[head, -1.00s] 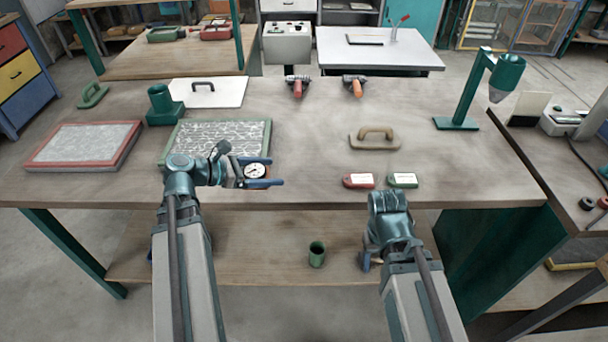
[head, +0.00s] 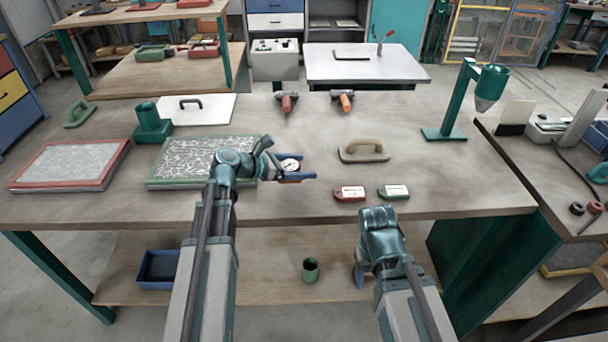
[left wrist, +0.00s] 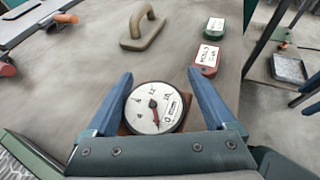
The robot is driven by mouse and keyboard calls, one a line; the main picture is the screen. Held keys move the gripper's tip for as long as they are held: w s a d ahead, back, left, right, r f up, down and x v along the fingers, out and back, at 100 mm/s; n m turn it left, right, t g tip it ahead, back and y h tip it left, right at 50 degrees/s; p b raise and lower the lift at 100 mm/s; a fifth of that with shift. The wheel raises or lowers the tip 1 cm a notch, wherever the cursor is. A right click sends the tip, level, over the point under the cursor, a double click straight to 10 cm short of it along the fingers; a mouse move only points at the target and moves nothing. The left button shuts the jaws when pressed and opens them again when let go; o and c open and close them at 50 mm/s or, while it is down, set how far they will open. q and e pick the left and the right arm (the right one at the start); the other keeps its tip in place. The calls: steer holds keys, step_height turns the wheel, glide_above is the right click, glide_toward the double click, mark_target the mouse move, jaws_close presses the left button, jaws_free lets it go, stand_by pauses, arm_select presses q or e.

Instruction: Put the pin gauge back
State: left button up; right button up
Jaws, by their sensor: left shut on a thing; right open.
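The pin gauge (head: 290,165) has a round white dial with a red needle. My left gripper (head: 299,170) is shut on it and holds it above the workbench, just right of the green-framed panel. In the left wrist view the gauge dial (left wrist: 154,108) sits between the two blue fingers of my left gripper (left wrist: 164,75), face towards the camera. The gauge's lower part is hidden. My right gripper (head: 364,275) is low at the bench's front edge, open and empty, with its fingers partly hidden by the arm.
The green-framed panel (head: 152,184) and a red-framed panel (head: 62,187) lie at left. A beige-handled float (head: 364,155), a red tag (head: 349,193) and a green tag (head: 393,192) lie right. A blue tray (head: 140,284) and green cup (head: 310,270) stand below.

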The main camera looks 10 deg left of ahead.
arm_select(q)
steer(key=shift+w+d, duration=0.5)
steer(key=shift+w, duration=0.15)
step_height(320, 180, down, 4)
steer(key=b, duration=0.3)
steer(key=shift+s+r+b, duration=0.15)
steer(key=shift+r+b, duration=0.05)
steer(key=shift+b, duration=0.1)
steer(key=shift+a, duration=0.1)
steer(key=shift+f, duration=0.15)
steer(key=o, duration=1.5)
